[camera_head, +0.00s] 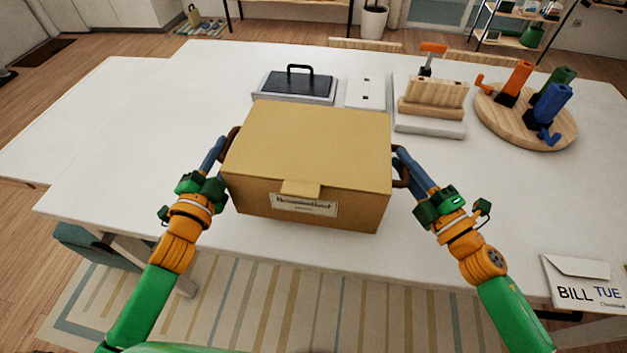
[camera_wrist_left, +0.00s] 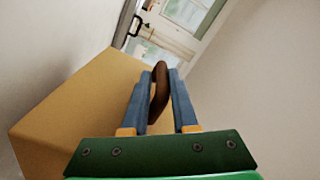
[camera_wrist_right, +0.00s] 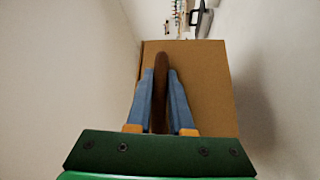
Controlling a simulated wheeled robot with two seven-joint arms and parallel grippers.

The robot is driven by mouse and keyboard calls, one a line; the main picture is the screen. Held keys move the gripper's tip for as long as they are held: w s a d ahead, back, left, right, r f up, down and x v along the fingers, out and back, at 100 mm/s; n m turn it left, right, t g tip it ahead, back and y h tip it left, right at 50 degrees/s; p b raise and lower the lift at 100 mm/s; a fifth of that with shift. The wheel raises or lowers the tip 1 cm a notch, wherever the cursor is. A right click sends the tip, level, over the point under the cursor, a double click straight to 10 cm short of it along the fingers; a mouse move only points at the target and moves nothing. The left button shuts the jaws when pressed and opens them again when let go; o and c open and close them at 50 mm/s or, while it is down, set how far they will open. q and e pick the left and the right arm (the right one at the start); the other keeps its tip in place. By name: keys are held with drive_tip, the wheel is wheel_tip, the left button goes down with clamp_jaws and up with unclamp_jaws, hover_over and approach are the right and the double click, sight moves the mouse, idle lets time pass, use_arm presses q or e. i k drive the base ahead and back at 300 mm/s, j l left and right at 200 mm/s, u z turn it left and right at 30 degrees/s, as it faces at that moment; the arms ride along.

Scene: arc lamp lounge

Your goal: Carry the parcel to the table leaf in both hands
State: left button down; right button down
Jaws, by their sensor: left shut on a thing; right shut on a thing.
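The parcel (camera_head: 308,145) is a closed tan cardboard box with a front flap, a label and a brown handle on each side. It is over the white table's near middle; I cannot tell whether its base touches the top. My left gripper (camera_head: 222,145) is shut on the left handle (camera_wrist_left: 160,85). My right gripper (camera_head: 402,160) is shut on the right handle (camera_wrist_right: 161,85). The parcel's side shows in the left wrist view (camera_wrist_left: 70,110) and in the right wrist view (camera_wrist_right: 210,90). The table leaf (camera_head: 85,115) is the white section at the left, free of objects.
Behind the parcel are a dark-lidded case with a handle (camera_head: 295,86), a white plate (camera_head: 365,92) and a wooden block stand (camera_head: 432,100). A round wooden board (camera_head: 525,118) with coloured pieces is at right. Envelopes (camera_head: 585,285) lie at the near right. The table's left part is clear.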

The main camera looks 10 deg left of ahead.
sight(61, 136)
drive_tip(key=i+j, duration=0.1)
drive_tip(key=j, duration=0.5)
drive_tip(key=i+j, duration=0.1)
drive_tip(key=j, duration=1.15)
drive_tip(key=i+j, duration=0.15)
drive_tip(key=j, duration=0.5)
drive_tip(key=i+j, duration=0.1)
drive_tip(key=j, duration=0.5)
drive_tip(key=i+j, duration=0.1)
drive_tip(key=j, duration=0.5)
drive_tip(key=i+j, duration=0.1)
drive_tip(key=j, duration=0.55)
